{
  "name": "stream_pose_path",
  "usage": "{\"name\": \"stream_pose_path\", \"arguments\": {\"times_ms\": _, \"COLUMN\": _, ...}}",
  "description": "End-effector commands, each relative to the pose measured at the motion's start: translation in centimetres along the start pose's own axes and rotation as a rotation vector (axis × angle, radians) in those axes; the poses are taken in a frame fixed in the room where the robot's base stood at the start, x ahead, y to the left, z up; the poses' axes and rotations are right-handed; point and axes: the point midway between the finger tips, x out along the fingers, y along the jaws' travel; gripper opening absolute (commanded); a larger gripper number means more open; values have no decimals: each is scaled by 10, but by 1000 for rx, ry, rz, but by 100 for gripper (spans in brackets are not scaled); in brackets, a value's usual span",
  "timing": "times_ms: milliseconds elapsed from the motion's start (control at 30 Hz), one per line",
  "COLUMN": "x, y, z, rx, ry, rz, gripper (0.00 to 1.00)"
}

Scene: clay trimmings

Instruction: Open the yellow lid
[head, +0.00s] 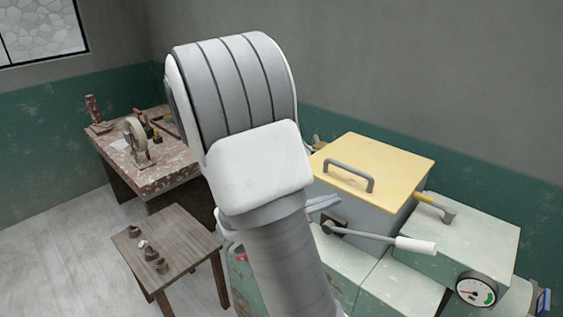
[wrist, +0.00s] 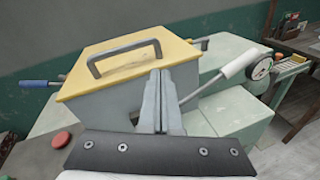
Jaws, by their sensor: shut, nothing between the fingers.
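The yellow lid (head: 385,158) lies flat and closed on a grey box (head: 372,217) at the right in the head view. A grey bar handle (head: 349,176) stands on its top near the front edge. In the wrist view the lid (wrist: 135,68) and its handle (wrist: 124,50) show at the upper left. My gripper (wrist: 160,75) is shut and empty, its fingers pointing up in front of the box's front face, with the tips just below the lid's edge in the picture. I cannot tell whether they touch. In the head view my arm hides the gripper.
A lever with a white grip (head: 415,245) juts out in front of the box, close right of my fingers in the wrist view. A pale green cabinet (head: 470,245) with a gauge (head: 476,290) stands right. A wooden stool (head: 168,248) and a red-topped workbench (head: 150,177) stand left.

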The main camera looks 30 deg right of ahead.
Motion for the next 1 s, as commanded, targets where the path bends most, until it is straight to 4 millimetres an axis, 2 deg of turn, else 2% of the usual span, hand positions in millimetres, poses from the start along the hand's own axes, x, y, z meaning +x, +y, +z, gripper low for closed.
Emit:
{"name": "stream_pose_path", "arguments": {"times_ms": 100, "x": 4, "y": 23, "z": -19, "rx": -138, "ry": -72, "rz": 125, "gripper": 0}}
{"name": "stream_pose_path", "arguments": {"times_ms": 200, "x": 5, "y": 37, "z": -31, "rx": -215, "ry": -109, "rz": 206, "gripper": 0}}
{"name": "stream_pose_path", "arguments": {"times_ms": 367, "x": 5, "y": 49, "z": -40, "rx": -273, "ry": -138, "rz": 271, "gripper": 0}}
{"name": "stream_pose_path", "arguments": {"times_ms": 467, "x": 12, "y": 52, "z": -41, "rx": -280, "ry": -142, "rz": 278, "gripper": 0}}
{"name": "stream_pose_path", "arguments": {"times_ms": 800, "x": 68, "y": 69, "z": -34, "rx": -278, "ry": -141, "rz": 275, "gripper": 0}}
{"name": "stream_pose_path", "arguments": {"times_ms": 1000, "x": 92, "y": 76, "z": -32, "rx": -278, "ry": -140, "rz": 276, "gripper": 0}}
